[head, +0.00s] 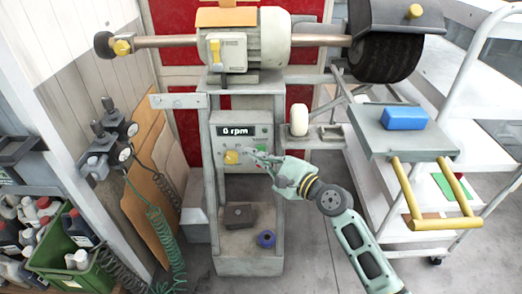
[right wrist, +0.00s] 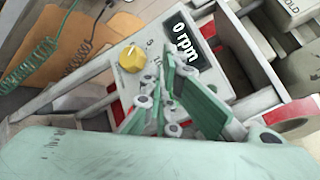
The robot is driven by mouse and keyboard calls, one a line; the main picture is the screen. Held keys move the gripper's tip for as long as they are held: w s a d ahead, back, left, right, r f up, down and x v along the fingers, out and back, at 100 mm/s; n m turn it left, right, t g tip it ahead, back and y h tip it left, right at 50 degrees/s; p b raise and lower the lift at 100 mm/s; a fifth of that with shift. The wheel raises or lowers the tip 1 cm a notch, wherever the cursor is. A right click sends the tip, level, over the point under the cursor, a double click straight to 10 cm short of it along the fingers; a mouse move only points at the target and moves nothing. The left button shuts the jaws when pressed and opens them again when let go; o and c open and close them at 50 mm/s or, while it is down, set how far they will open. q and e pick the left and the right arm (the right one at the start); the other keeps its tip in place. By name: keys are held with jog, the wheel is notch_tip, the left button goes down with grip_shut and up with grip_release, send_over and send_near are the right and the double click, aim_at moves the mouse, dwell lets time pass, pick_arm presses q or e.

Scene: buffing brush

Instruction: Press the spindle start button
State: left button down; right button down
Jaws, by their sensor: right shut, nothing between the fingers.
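The control panel (head: 222,143) on the grey machine stand has a black display (head: 236,131) reading 0 rpm and a yellow knob (head: 231,157). The display (right wrist: 184,45) and knob (right wrist: 131,57) also show in the right wrist view. A small green patch (head: 262,149) beside my fingers may be the start button; I cannot tell for sure. My right gripper (head: 252,154) is shut and empty in front of the panel, right of the knob. Its fingertips (right wrist: 166,65) point at the panel below the display; contact cannot be told. My left gripper is not in view.
The motor (head: 262,40) with its shaft and black wheel (head: 385,58) sits above the panel. A tray with yellow handles and a blue block (head: 404,118) stands right. A green crate of bottles (head: 62,262) and coiled hoses are left. A dark block (head: 239,216) lies on the lower shelf.

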jog(key=shift+w, duration=0.55)
dwell(0.6)
dwell(0.4)
jog(key=shift+s+p, duration=0.45)
jog(key=shift+s, duration=0.4)
jog(key=s+p, duration=0.3)
jog(key=s, duration=0.2)
